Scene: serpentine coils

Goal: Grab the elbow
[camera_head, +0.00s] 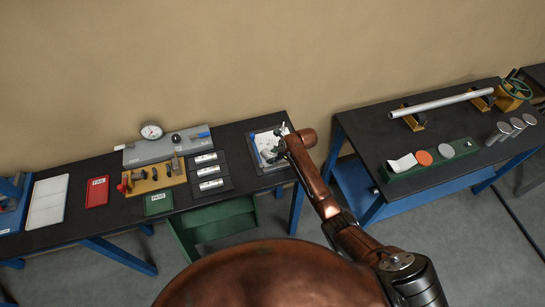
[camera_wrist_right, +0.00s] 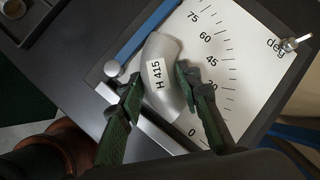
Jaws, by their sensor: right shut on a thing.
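A grey pipe elbow (camera_wrist_right: 160,47) labelled H 415 lies over a white angle-scale plate (camera_wrist_right: 225,45) marked in degrees, in the right wrist view. My right gripper (camera_wrist_right: 158,84) has its green fingers on either side of the elbow's middle and is shut on it. The lower end of the elbow reaches down between the fingers, close to the 0 mark. In the head view my right gripper (camera_head: 272,151) is small, over the plate (camera_head: 258,138) at the right end of the left table, and the elbow is hard to make out. My left gripper is not in view.
The left table (camera_head: 105,222) also holds a dial gauge (camera_head: 151,131), a red tray (camera_head: 97,191), a green tray (camera_head: 158,203) and several labelled blocks. The right table (camera_head: 370,145) carries a long pipe (camera_head: 440,102) on supports. A floor gap separates the tables.

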